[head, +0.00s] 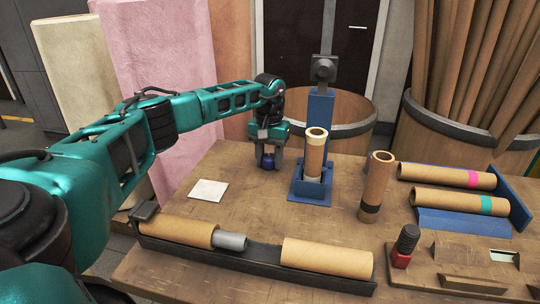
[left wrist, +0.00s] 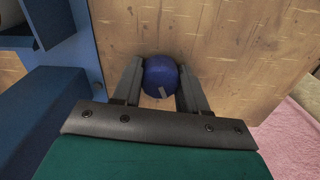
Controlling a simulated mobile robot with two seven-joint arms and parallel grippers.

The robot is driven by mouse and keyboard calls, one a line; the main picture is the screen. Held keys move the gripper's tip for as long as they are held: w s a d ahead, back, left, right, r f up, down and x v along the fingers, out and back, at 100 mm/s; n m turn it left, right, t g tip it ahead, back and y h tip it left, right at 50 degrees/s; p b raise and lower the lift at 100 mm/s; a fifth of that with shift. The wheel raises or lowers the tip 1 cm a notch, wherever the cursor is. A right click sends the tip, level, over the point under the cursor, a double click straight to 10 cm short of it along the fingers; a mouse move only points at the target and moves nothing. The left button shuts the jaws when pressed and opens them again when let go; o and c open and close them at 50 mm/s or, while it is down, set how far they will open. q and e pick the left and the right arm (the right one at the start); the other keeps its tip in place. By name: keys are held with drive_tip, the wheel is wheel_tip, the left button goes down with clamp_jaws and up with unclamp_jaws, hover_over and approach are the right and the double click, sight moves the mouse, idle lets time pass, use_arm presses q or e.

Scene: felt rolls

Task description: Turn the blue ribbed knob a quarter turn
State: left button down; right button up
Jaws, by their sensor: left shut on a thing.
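The blue knob (head: 268,163) stands on the wooden table, left of the blue stand. In the left wrist view the knob (left wrist: 161,77) shows from above as a round blue top with a short pale mark near its lower edge. My left gripper (head: 268,158) reaches down over it from above. Its two fingers (left wrist: 160,84) sit on either side of the knob and are shut on it. The ribs on the knob's side are too small or hidden to make out. My right gripper is not in view.
The blue stand (head: 319,120) holding an upright cardboard tube (head: 315,155) is close on the right. A pale square (head: 210,190) lies at left. A black trough (head: 260,258) with rolls runs along the front. Another tube (head: 376,185) stands further right.

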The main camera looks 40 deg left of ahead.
use_arm(q)
drive_tip(key=shift+f, duration=0.1)
drive_tip(key=c, duration=0.8)
unclamp_jaws()
drive_tip(key=shift+r+n+p, duration=0.2)
drive_tip(key=shift+n+p, duration=0.3)
drive_tip(key=shift+p, duration=0.05)
drive_tip(key=n+p, duration=0.1)
drive_tip(key=n, duration=0.1)
drive_tip(key=shift+n, duration=0.4)
drive_tip(key=shift+f+n+p, duration=0.1)
drive_tip(key=shift+n+p, duration=0.45)
drive_tip(key=shift+n, duration=0.35)
drive_tip(key=shift+f, duration=0.1)
